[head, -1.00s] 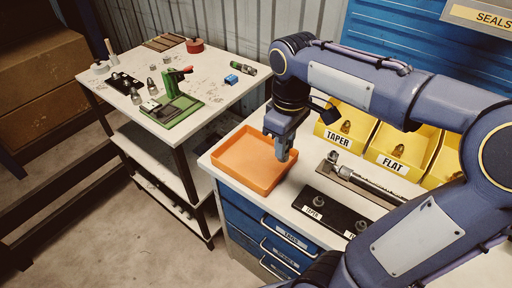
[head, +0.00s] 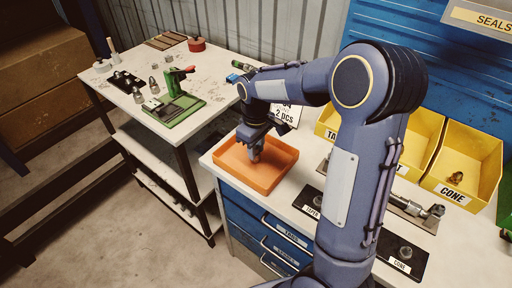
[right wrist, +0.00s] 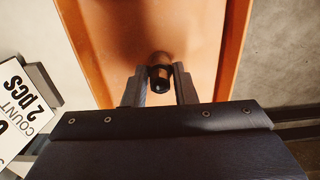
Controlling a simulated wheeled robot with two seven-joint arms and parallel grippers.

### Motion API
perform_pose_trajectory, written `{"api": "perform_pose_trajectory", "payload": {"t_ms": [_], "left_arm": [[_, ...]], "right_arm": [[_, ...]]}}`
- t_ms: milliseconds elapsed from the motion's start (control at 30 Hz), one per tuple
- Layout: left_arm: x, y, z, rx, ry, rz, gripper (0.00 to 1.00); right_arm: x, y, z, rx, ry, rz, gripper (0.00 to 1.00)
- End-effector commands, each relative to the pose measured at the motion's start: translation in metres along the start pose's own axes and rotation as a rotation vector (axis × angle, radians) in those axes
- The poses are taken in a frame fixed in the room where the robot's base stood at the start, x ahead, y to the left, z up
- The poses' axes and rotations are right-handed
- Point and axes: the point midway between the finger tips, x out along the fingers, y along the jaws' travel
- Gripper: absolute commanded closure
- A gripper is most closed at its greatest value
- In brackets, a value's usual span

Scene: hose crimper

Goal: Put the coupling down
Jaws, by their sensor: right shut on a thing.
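My right gripper (head: 255,152) is over the orange tray (head: 284,178) in the head view, with its fingers pointing down inside the tray's outline. In the right wrist view the gripper (right wrist: 160,88) is shut on a small dark round coupling (right wrist: 160,72), which sits between the two fingertips. The orange tray's floor (right wrist: 190,25) fills the background behind it. I cannot tell whether the coupling touches the tray floor. In the head view the coupling is hidden by the fingers. My left gripper is not in view.
Yellow bins (head: 465,165) stand at the back right. A black labelled mat (head: 405,262) and a metal tool (head: 415,209) lie right of the tray. A white count card (head: 288,113) stands behind the tray. A second table (head: 215,88) with a green press (head: 180,108) is at left.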

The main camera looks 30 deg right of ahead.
Motion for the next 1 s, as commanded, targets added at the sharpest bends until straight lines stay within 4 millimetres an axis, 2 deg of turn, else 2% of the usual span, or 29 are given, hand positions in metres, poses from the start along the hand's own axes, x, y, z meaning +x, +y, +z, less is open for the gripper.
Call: {"api": "perform_pose_trajectory", "payload": {"t_ms": [367,400,567,833,1000], "left_arm": [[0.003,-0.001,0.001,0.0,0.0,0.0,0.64],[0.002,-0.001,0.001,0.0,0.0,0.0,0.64],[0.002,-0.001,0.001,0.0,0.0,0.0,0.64],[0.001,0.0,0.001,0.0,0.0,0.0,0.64],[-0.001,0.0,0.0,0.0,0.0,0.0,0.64]], "right_arm": [[0.005,0.0,0.0,0.0,0.0,0.0,0.98],[0.005,0.0,0.0,0.0,0.001,0.0,0.73],[0.004,0.0,0.0,0.0,0.0,0.0,0.53],[0.003,0.0,0.0,0.0,0.0,0.0,0.53],[-0.012,0.0,-0.001,0.0,0.004,0.002,0.53]]}}
